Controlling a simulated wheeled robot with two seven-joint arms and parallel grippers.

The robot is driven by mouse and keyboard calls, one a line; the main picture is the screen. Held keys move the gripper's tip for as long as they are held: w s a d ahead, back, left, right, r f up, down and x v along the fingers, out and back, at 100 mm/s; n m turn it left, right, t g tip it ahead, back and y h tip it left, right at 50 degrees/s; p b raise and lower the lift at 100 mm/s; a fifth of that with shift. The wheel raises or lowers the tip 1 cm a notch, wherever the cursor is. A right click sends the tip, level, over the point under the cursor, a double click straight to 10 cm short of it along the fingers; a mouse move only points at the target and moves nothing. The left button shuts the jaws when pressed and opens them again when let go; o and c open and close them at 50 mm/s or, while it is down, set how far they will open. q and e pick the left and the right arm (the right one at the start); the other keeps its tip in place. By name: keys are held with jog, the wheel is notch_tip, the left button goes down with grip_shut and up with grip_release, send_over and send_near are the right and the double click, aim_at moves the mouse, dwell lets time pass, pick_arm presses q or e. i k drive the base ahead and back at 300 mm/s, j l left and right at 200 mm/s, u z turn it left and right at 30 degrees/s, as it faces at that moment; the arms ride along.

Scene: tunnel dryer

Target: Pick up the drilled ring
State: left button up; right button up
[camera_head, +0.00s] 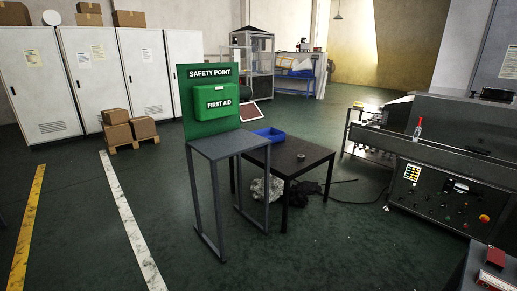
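A small, light-coloured round object (301,156), probably the drilled ring, lies on top of a low dark table (315,152) near the middle of the view. It is too small to make out any drilled holes. Neither of my grippers is in view.
A grey stand (222,143) with a green first aid board (209,125) is in front of the dark table's left side. A blue bin (269,134) is at the table's back left. A large grey machine (440,170) stands at right. Open floor lies in front.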

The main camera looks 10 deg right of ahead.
aim_at(301, 157)
jog(key=i+j+z, duration=0.1)
jog(key=i+z, duration=0.15)
jog(key=i, duration=0.2)
jog(key=i+j+z, duration=0.25)
jog(key=i, duration=0.25)
jog(key=i+j+z, duration=0.2)
jog(key=i, duration=0.25)
jog(key=i+l+z, duration=0.35)
jog(key=i, duration=0.35)
jog(key=i+z, duration=0.35)
jog(key=i, duration=0.35)
jog(key=i+z, duration=0.35)
jog(key=i, duration=0.35)
jog(key=i+u, duration=0.2)
jog(key=i, duration=0.35)
jog(key=i+l+u, duration=0.2)
jog(key=i, duration=0.35)
jog(key=u, duration=1.75)
